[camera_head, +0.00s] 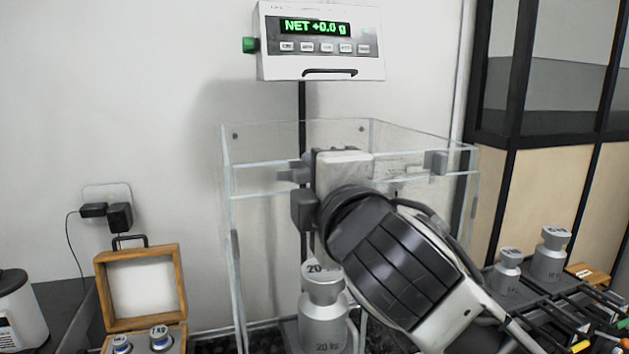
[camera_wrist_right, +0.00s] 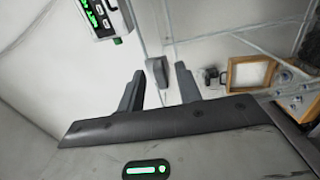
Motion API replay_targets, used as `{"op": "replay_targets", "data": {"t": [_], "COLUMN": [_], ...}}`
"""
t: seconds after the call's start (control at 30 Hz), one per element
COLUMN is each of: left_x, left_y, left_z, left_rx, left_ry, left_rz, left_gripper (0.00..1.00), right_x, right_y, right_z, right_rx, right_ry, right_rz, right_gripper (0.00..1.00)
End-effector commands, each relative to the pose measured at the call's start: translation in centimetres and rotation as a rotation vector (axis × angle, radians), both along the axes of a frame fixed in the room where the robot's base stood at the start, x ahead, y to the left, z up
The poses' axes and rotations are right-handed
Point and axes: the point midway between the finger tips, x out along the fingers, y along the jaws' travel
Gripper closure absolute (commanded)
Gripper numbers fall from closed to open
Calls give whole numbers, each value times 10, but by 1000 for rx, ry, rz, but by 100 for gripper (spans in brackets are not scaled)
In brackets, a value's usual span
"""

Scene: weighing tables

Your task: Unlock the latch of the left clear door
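The clear weighing box (camera_head: 400,135) stands ahead of me with a large steel weight (camera_head: 323,315) inside. My right gripper (camera_head: 297,190) is at the left part of its front, fingers pointing left. In the right wrist view the right gripper (camera_wrist_right: 160,72) is open, and the small grey latch (camera_wrist_right: 156,72) shows in the gap between its two fingertips. I cannot tell whether either finger touches it. In the head view I cannot clearly separate the latch from the fingers. Another grey latch block (camera_head: 436,162) is at the right side of the box. My left gripper is not in view.
The display (camera_head: 320,42) above the box reads NET +0.0 g. An open wooden case (camera_head: 140,285) with small weights stands at the left. Steel weights (camera_head: 550,255) and a dark rack stand at the right. My right arm covers much of the box's front.

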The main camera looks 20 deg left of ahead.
Motion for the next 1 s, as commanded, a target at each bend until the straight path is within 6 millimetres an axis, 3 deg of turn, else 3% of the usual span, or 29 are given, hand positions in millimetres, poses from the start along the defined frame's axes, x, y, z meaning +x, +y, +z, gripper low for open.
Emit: {"op": "replay_targets", "data": {"t": [0.2, 0.33, 0.8, 1.0], "left_x": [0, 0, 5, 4], "left_y": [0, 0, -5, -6], "left_z": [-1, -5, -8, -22], "left_rx": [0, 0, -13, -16], "left_ry": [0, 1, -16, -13], "left_rz": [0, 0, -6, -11], "left_gripper": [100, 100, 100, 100], "right_x": [-2, -14, -103, -126], "right_y": [-1, -9, -69, -84], "right_z": [0, -1, 0, -3], "right_rx": [-2, -1, 1, 3], "right_ry": [-1, -3, -3, -4], "right_rz": [1, 3, 3, 1], "right_gripper": [65, 65, 65, 65]}}
